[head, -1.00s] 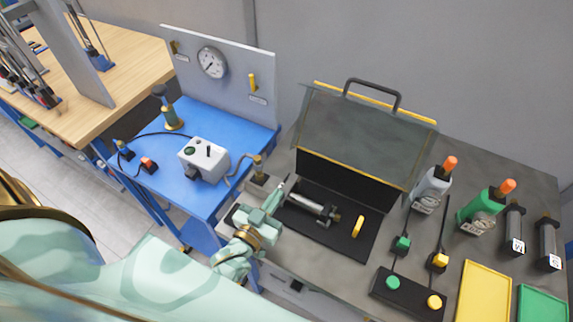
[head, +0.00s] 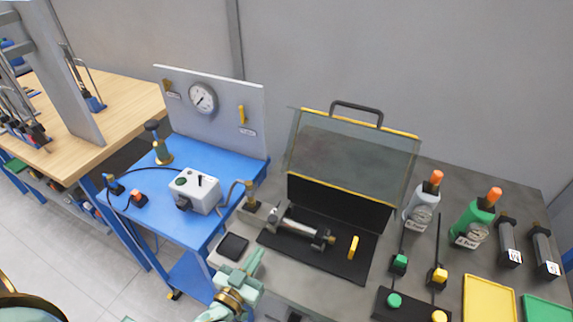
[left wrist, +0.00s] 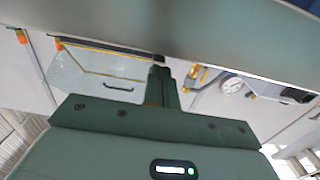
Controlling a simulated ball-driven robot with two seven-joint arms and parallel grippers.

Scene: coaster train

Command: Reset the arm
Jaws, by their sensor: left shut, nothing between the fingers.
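My left gripper (head: 248,268) is at the bottom of the head view, in front of the dark foam-lined case. It is shut and empty, and apart from the objects around it. In the left wrist view the closed green fingers (left wrist: 158,85) point away from the camera, with the case lid (left wrist: 105,72) and the pressure gauge (left wrist: 232,86) beyond. The open case (head: 345,262) holds a silver and black cylinder (head: 302,229) and a yellow piece (head: 353,246). My right gripper is not in view.
A blue bench (head: 190,202) with a grey control box (head: 195,192) stands to the left. Green bottle (head: 470,225), grey bottle (head: 420,208), yellow tray (head: 490,299) and black button box (head: 395,308) crowd the grey table's right side. A small dark-topped scale (head: 233,246) sits near my left gripper.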

